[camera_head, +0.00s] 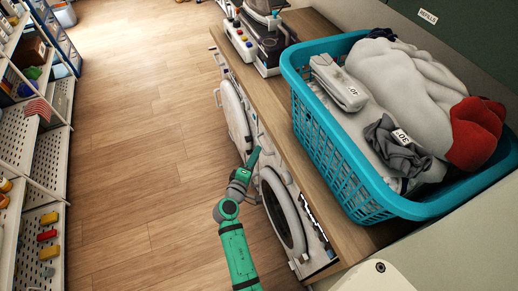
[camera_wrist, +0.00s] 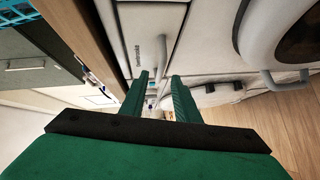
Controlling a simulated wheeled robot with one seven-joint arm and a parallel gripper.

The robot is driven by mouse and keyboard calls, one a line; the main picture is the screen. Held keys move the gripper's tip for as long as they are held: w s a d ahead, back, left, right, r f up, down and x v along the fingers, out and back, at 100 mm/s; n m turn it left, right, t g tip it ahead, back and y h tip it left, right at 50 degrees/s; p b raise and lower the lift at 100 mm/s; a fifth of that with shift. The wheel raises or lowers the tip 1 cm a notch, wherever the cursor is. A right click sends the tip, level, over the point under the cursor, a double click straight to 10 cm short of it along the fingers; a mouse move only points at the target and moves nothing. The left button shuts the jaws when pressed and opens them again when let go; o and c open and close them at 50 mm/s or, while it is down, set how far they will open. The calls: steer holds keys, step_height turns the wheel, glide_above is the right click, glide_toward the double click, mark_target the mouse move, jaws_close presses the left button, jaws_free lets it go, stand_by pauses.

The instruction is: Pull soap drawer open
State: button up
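Two white front-loading washing machines stand under a wooden counter; the nearer one (camera_head: 285,215) is beside my green arm. My gripper (camera_head: 254,158) is in front of the machine fronts, just below the counter edge. In the wrist view, my gripper (camera_wrist: 157,80) has its two green fingers apart with a gap between them. A white panel with small dark lettering, apparently the soap drawer front (camera_wrist: 145,22), lies just beyond the fingertips. A slim grey handle-like bar (camera_wrist: 163,48) is on it, in line with the gap. I cannot tell whether the fingers touch it. The drawer looks closed.
A teal laundry basket (camera_head: 345,165) full of clothes stands on the wooden counter (camera_head: 262,112). Dark appliances (camera_head: 268,40) are at its far end. A round door with a handle (camera_wrist: 285,80) is at right in the wrist view. Shelving (camera_head: 50,150) lines the left; the wooden floor between is clear.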

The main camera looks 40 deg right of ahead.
steer(key=x, duration=0.4)
steer(key=shift+w+d, duration=0.1)
steer(key=shift+d, duration=0.1)
jaws_close()
